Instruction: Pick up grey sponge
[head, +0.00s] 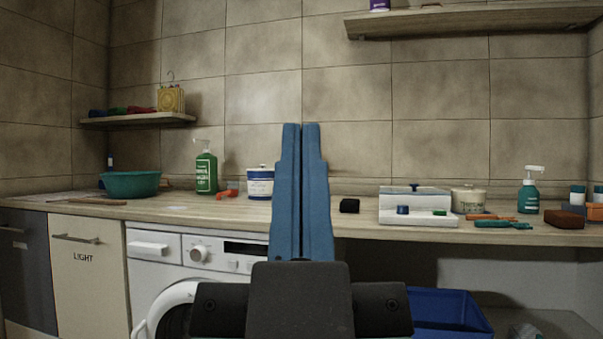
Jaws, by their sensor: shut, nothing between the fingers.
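My gripper (301,130) points upward in the middle of the head view, in front of the counter. Its two blue fingers are pressed together with nothing between them. No sponge that is clearly grey shows. A small, near-black block (349,205) lies on the counter just right of the fingers; I cannot tell whether it is the grey sponge. A reddish-brown, sponge-like block (565,219) lies at the far right of the counter. My fingers hide part of the counter behind them.
The counter (205,211) holds a green basin (131,184), a green pump bottle (206,168), a white tub (260,183), a white box (413,200) and a teal pump bottle (529,190). A washing machine (190,265) and a blue crate (452,312) stand below.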

